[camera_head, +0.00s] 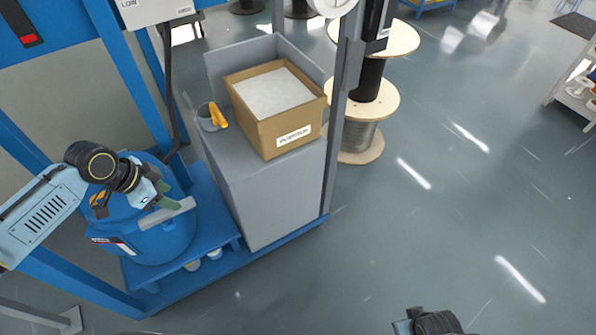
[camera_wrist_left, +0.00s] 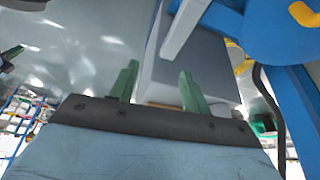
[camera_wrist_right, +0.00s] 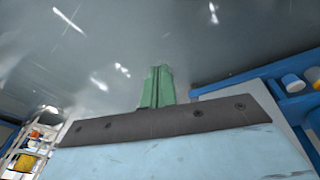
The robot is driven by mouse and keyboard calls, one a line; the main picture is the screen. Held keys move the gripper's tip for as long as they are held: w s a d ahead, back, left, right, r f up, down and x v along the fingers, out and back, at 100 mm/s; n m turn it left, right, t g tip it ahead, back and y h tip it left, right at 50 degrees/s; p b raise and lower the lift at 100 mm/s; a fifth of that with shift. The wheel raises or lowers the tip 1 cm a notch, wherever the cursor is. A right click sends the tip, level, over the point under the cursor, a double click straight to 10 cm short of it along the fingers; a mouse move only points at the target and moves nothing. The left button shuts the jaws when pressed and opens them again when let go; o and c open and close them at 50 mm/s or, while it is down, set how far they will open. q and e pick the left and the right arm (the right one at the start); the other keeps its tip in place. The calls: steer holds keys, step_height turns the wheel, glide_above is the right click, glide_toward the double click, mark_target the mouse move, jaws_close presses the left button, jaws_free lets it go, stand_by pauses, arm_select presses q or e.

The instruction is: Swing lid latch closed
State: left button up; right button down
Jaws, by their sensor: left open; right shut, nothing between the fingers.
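The blue drum (camera_head: 168,242) with its lid stands on a blue platform at the left. A light grey latch bar (camera_head: 167,214) sticks out across the near right side of its lid. In the left wrist view the latch bar (camera_wrist_left: 183,28) slants down from the blue lid (camera_wrist_left: 262,35). My left gripper (camera_head: 165,196) is open and empty just above the latch bar; I cannot tell whether they touch. Its green fingers (camera_wrist_left: 160,85) are apart with nothing between them. My right gripper (camera_wrist_right: 157,86) is shut and empty, away from the drum.
A grey cabinet (camera_head: 262,195) right of the drum bears an open cardboard box (camera_head: 298,128) and a cup with an orange-handled tool (camera_head: 217,116). Blue frame posts (camera_head: 128,80) rise behind the drum. Cable spools (camera_head: 366,108) stand behind. The floor at right is clear.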

arm_select(q)
step_height(320, 180, up, 5)
steer(key=a+m+b, duration=0.1)
steer(key=a, duration=0.2)
steer(key=b, duration=0.3)
glide_toward(188, 201)
steer(key=shift+w+d+f+g, duration=0.2)
steer(key=shift+w+f+g, duration=0.2)
steer(key=shift+f, duration=0.35)
steer(key=b+x, duration=0.1)
steer(key=x, duration=0.5)
steer(key=shift+w+f+b, duration=0.1)
steer(key=shift+b, duration=0.3)
steer(key=shift+d+f, duration=0.15)
steer(key=shift+f, duration=0.15)
arm_select(e)
steer(key=w+a+r, duration=0.1)
steer(key=a+r, duration=0.1)
steer(key=r, duration=0.3)
steer(key=w+a+r+t, duration=0.1)
steer(key=a+r, duration=0.1)
steer(key=r, duration=0.2)
steer(key=shift+w+a+r+y, duration=0.25)
steer(key=shift+w+r+y, duration=0.05)
steer(key=shift+w+r, duration=0.1)
arm_select(q)
jaws_close()
